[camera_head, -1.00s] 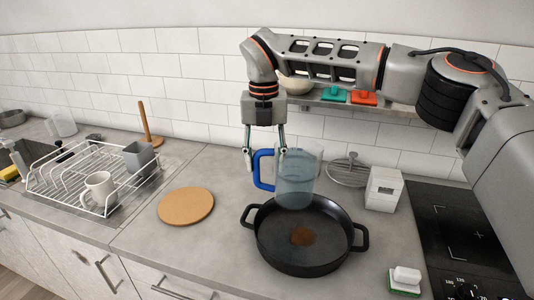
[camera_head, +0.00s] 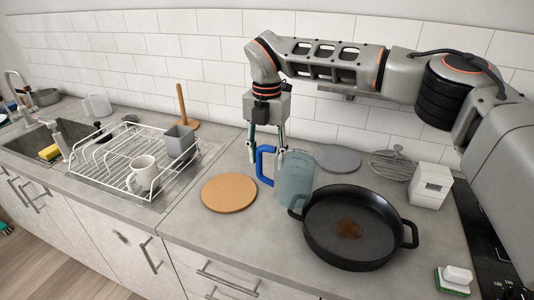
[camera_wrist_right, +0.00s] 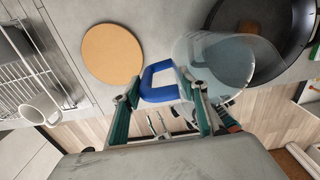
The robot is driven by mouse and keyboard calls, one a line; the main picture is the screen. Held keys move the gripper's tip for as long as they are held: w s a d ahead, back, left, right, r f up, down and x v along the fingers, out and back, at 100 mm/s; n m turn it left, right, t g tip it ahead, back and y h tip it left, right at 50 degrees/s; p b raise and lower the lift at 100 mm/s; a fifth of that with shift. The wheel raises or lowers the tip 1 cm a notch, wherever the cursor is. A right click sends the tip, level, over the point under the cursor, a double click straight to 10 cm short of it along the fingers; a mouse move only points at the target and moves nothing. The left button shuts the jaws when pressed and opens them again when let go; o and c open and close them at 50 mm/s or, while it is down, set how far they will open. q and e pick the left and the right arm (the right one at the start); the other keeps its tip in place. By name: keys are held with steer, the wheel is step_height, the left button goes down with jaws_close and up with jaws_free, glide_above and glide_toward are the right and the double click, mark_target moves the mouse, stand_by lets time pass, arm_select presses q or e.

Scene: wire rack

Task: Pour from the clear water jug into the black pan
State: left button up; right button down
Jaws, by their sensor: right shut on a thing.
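The clear water jug (camera_head: 296,180) looks upright, bluish and see-through, with a blue handle (camera_head: 262,163). My right gripper (camera_head: 267,154) is shut on this handle from above. The jug also shows in the right wrist view (camera_wrist_right: 225,62), overlapping the pan's edge there, with the gripper (camera_wrist_right: 161,92) at its handle. The black pan (camera_head: 325,236) sits on the counter just right of the jug, with a brown patch inside. I cannot tell whether the jug's base clears the counter. My left gripper is out of view.
A round cork mat (camera_head: 229,194) lies left of the jug. A white wire dish rack (camera_head: 122,172) with a mug (camera_head: 142,172) stands farther left. A white box (camera_head: 430,186) and a wire whisk-like item (camera_head: 391,165) are behind the pan. A sponge holder (camera_head: 453,280) is at front right.

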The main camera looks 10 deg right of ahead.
mark_target(276, 148)
steer(key=shift+s+d+r+t+y, duration=0.2)
steer(key=shift+d+r+t+y, duration=0.2)
steer(key=shift+r, duration=0.2)
steer(key=shift+s+d+r+t+y, duration=0.2)
steer(key=shift+d+r+y, duration=0.1)
steer(key=shift+r+y, duration=0.25)
steer(key=shift+s+d+r+t+y, duration=0.25)
steer(key=shift+d+r+y, duration=0.15)
steer(key=shift+r+y, duration=0.05)
steer(key=shift+s+d+r+t+y, duration=0.25)
steer(key=shift+d+r+y, duration=0.15)
steer(key=shift+r, duration=0.05)
steer(key=shift+w+a, duration=0.1)
steer(key=shift+a, duration=0.15)
